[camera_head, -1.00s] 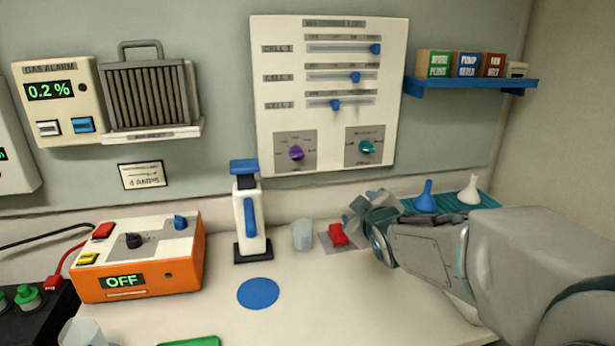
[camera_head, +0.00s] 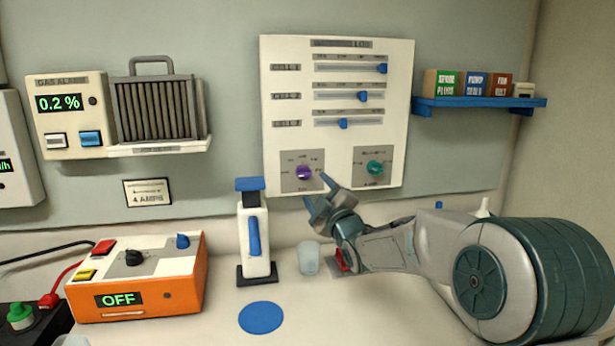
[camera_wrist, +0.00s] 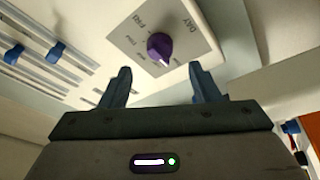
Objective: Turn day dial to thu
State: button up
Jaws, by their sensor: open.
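The day dial is a purple knob (camera_head: 304,172) on a grey plate at the lower left of the white wall panel (camera_head: 396,60). The purple knob also shows in the wrist view (camera_wrist: 159,46), where the plate reads DAY and FRI; its other marks are too small to read surely. My gripper (camera_head: 316,188) is just below and right of the knob in the head view. In the wrist view my gripper (camera_wrist: 160,88) has its two blue fingers spread apart, with the knob beyond them and between them. Nothing is between the fingertips.
A teal knob (camera_head: 375,167) sits right of the day dial. Blue sliders (camera_head: 343,124) run above both. A white and blue dispenser (camera_head: 254,240), a clear cup (camera_head: 309,258) and a red switch (camera_head: 343,262) stand below on the counter. A blue shelf (camera_head: 470,104) is at right.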

aim_at(306, 177)
jog(key=p+x, duration=0.1)
jog(key=x, duration=0.5)
jog(key=shift+w+a+r, duration=0.15)
jog(key=shift+w, duration=0.15)
jog(key=c, duration=1)
